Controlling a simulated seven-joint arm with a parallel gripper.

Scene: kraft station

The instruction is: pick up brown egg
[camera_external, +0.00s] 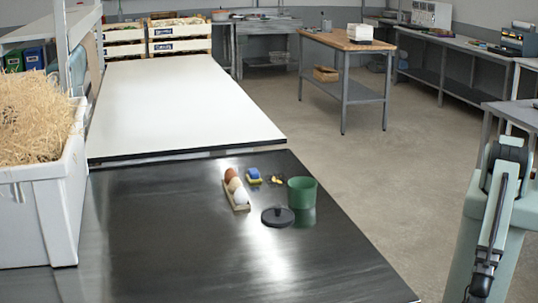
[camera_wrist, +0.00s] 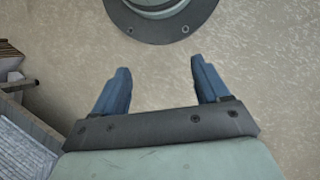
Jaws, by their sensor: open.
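The brown egg (camera_external: 229,174) is the farthest in a row in a narrow tan holder (camera_external: 246,207) on the black table. A paler tan egg (camera_external: 234,184) and a white egg (camera_external: 240,196) sit in the same row, nearer the camera. My gripper (camera_wrist: 161,68) shows in the wrist view with its two blue fingers apart and nothing between them. It is over bare floor, far from the eggs. The eggs are not in the wrist view. In the external view my arm is at the right edge, off the table, and the fingers cannot be made out.
A green cup (camera_external: 302,192), a black round lid with a knob (camera_external: 278,216), a blue-and-yellow item (camera_external: 254,175) and small yellow bits (camera_external: 277,180) lie right of the eggs. A white bin of straw (camera_external: 36,215) stands at left. The black table's front is clear.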

